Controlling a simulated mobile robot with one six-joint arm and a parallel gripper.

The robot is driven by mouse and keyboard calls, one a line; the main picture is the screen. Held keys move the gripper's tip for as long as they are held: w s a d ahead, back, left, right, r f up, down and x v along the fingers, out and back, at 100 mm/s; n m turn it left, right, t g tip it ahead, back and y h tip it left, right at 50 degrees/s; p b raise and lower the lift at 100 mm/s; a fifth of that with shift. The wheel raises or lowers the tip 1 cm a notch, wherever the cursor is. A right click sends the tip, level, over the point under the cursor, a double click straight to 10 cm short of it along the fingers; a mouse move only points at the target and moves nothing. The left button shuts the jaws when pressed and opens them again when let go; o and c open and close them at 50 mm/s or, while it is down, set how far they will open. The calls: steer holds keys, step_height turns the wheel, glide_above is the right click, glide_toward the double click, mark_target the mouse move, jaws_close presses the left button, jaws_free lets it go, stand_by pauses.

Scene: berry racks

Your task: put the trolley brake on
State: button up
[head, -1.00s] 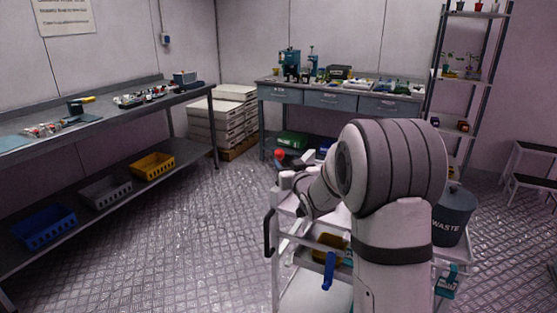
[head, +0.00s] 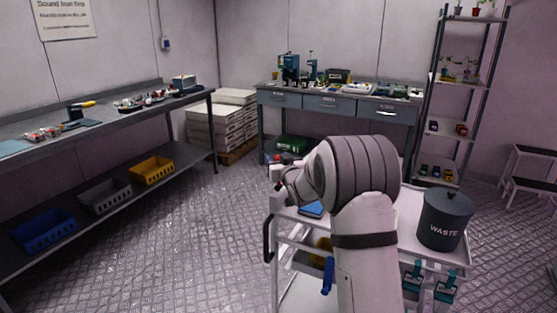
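The white trolley (head: 408,207) stands right in front of me, with a black handle (head: 267,240) at its left end. My arm crosses the middle of it and covers much of its top. A blue lever-like part (head: 328,276) hangs at its near side, beside my arm; I cannot tell whether it is the brake. The trolley's wheels are out of view, and no part is clearly a brake. My gripper is hidden behind my own arm links, so its fingers do not show.
A dark waste bin (head: 445,222) and a blue item (head: 311,209) are on the trolley top. Two teal tools (head: 414,276) hang at its right. A long bench (head: 105,118) runs along the left, a drawer bench (head: 335,103) behind. Floor (head: 195,240) between is clear.

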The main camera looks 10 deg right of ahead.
jaws_close()
stand_by(0.3)
